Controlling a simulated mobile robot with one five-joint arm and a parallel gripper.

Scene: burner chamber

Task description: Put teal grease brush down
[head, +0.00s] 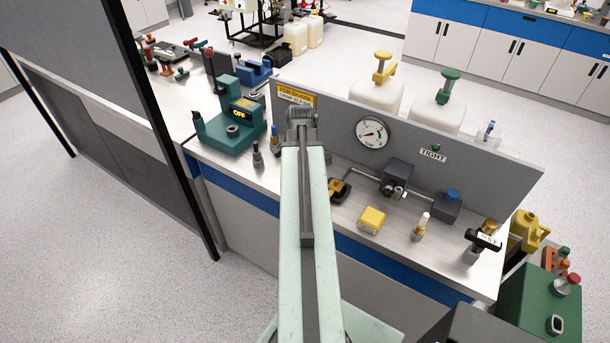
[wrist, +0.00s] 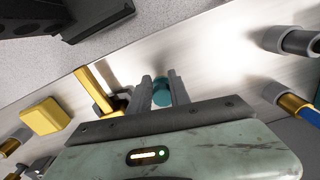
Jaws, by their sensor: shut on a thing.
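My gripper (wrist: 160,78) is shut on the teal grease brush (wrist: 162,93). Only a small rounded teal part of the brush shows between the two fingers in the wrist view. The bench top (wrist: 210,55) is behind and below the fingers; I cannot tell whether the brush touches it. In the head view my gripper (head: 301,113) is over the bench in front of the upright grey panel (head: 335,120), and my arm hides the brush.
A teal device reading OFF (head: 236,125) stands left of my gripper.

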